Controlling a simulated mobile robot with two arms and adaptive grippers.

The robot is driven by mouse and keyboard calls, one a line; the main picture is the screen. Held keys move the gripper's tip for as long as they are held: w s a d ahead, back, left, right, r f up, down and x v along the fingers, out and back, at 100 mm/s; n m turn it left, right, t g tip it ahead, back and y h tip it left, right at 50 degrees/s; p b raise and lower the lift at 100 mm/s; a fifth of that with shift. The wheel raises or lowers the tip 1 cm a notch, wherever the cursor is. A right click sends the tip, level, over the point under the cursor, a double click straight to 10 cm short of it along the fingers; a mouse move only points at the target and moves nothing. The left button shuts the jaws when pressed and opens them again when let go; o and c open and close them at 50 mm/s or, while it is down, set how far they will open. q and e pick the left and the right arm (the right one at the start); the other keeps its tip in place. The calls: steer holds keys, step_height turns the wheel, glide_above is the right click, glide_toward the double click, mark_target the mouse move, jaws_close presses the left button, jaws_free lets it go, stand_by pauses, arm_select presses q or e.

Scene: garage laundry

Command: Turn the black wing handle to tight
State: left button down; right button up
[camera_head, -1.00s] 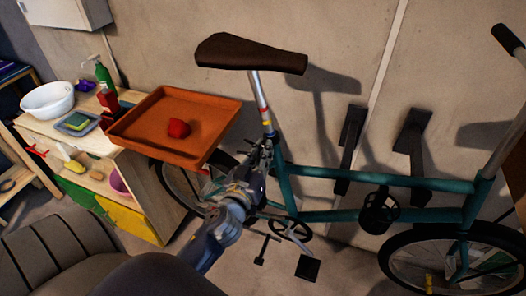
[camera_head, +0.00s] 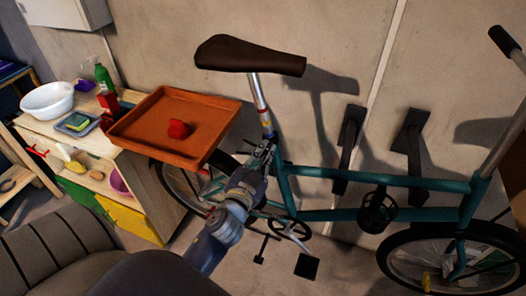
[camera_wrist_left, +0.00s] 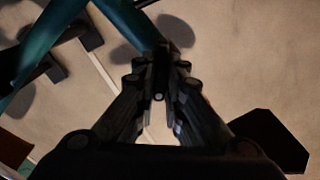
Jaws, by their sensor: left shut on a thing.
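The teal folding bicycle (camera_head: 380,178) stands by the wall with its brown saddle (camera_head: 250,55) on a silver seat post (camera_head: 260,98). My left gripper (camera_head: 265,152) is at the frame just below the seat post, shut on the black wing handle. In the left wrist view the fingers (camera_wrist_left: 161,78) close together around a small dark piece, the wing handle (camera_wrist_left: 163,50), beside the teal tube (camera_wrist_left: 128,20). The handle is mostly hidden by the fingers, and its turn angle cannot be told. My right gripper is not in view.
A wooden cabinet (camera_head: 152,190) with a white bowl (camera_head: 47,101) stands further left. Black wall brackets (camera_head: 350,140) are behind the frame.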

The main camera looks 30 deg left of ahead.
arm_select(q)
steer(key=m, duration=0.6)
steer(key=shift+w+d+p, duration=0.1)
steer(key=shift+p, duration=0.25)
steer(key=m, duration=0.6)
steer(key=shift+f, duration=0.15)
steer(key=shift+m, duration=0.3)
steer(key=c, duration=1.7)
jaws_free()
steer(key=shift+f, duration=0.1)
steer(key=shift+f, duration=0.1)
steer(key=v, duration=0.7)
steer(key=shift+s, duration=0.2)
